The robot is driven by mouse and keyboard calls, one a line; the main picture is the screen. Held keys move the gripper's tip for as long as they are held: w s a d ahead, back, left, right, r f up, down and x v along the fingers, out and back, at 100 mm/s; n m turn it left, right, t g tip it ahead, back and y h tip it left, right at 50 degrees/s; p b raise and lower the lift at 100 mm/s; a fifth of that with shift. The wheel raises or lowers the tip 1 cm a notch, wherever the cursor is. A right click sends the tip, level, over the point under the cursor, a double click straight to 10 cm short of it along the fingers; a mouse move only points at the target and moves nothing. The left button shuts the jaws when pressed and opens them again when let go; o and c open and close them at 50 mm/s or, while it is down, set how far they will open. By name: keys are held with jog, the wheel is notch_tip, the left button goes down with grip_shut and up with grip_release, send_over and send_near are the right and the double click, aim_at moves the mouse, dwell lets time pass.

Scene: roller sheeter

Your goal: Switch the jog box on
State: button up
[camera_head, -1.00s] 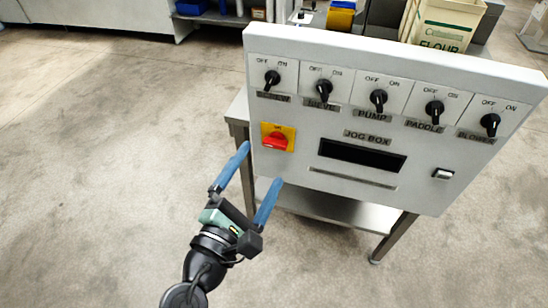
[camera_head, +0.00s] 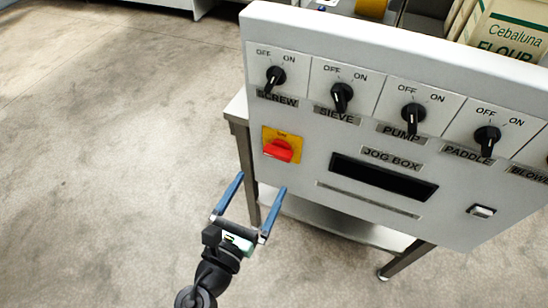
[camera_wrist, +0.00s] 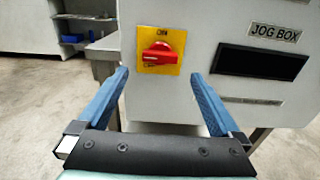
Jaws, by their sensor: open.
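The jog box (camera_head: 340,195) is a light grey panel on a metal stand. Its red rotary handle (camera_head: 278,150) sits on a yellow plate (camera_head: 297,146) at the panel's left, below the SCREW knob. In the wrist view the red handle (camera_wrist: 158,51) lies nearly level, slightly tilted, with "ON" lettering above it on the yellow plate (camera_wrist: 148,34). My gripper (camera_head: 261,181) is open and empty, with blue fingers. It is below the handle in the head view and apart from it. In the wrist view the fingers stand either side of the handle, lower in the picture.
Several black knobs, including the SCREW knob (camera_head: 276,76) and PUMP knob (camera_head: 412,115), line the panel's top. A dark display slot (camera_head: 385,177) and a small switch (camera_head: 481,211) are to the right. Open floor (camera_head: 110,180) lies left. A flour box (camera_head: 505,30) stands behind.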

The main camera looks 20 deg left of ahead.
aim_at(276, 157)
jog(key=w, duration=0.8)
jog(key=shift+d, duration=0.15)
jog(key=shift+c, duration=0.2)
jog(key=c, duration=1.2)
